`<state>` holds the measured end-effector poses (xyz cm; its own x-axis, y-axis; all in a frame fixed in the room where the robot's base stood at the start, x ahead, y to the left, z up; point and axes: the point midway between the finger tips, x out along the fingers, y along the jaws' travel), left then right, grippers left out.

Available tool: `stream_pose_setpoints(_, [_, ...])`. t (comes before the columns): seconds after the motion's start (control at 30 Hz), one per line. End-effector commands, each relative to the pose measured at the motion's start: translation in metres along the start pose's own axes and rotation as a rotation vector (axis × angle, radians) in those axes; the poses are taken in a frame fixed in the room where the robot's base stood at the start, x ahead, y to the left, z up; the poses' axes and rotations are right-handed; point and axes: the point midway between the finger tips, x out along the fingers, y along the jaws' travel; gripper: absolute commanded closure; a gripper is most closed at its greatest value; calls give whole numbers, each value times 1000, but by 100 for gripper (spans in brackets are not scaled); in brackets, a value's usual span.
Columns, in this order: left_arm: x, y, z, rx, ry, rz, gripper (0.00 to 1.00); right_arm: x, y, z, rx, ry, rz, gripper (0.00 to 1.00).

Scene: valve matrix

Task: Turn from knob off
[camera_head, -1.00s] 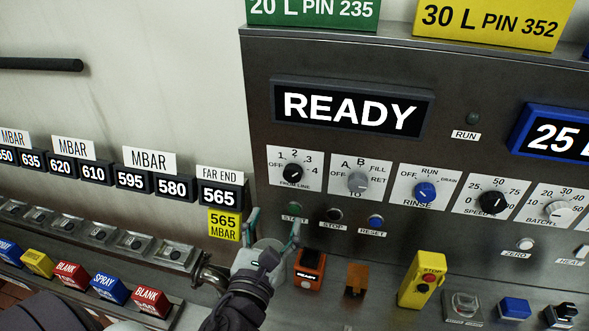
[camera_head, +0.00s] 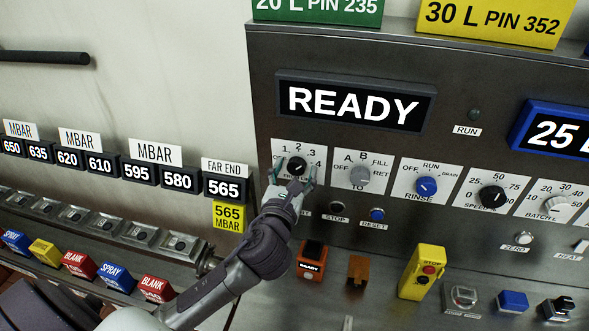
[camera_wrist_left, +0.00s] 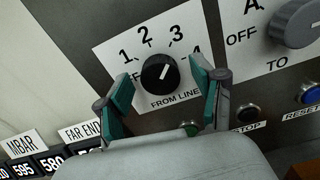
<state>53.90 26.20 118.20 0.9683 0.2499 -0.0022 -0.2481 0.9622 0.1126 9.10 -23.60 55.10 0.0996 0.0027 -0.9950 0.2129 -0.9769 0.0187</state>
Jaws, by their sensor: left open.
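The black FROM LINE knob (camera_head: 296,167) sits on a white dial plate (camera_head: 284,147) marked OFF, 1, 2, 3 and 4. In the left wrist view the knob (camera_wrist_left: 160,74) has a white pointer mark slanting to the upper right, roughly toward the 3. My left gripper (camera_head: 296,173) is open, with one finger on each side of the knob. In the left wrist view its teal fingertips (camera_wrist_left: 160,80) show gaps to the knob. The left finger partly covers OFF and the right finger partly covers the 4. My right gripper is not in view.
The grey TO knob (camera_head: 360,174) and blue RINSE knob (camera_head: 426,186) stand to the right. The STOP button (camera_head: 337,209) and RESET button (camera_head: 377,214) lie below. A READY display (camera_head: 354,104) is above. A yellow stop box (camera_head: 422,271) stands on the ledge.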

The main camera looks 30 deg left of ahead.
Motion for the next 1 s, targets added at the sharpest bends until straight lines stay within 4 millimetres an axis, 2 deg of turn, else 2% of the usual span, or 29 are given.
stream_pose_setpoints(0.17, [0,0,0,0,-1,0,34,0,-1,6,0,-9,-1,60])
stream_pose_setpoints(0.5, [0,0,0,0,-1,0,91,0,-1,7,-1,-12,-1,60])
stream_pose_setpoints(0.77, [0,0,0,-22,-1,0,92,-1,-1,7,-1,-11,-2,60])
stream_pose_setpoints(1.0, [0,1,2,-133,-2,0,92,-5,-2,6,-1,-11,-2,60])
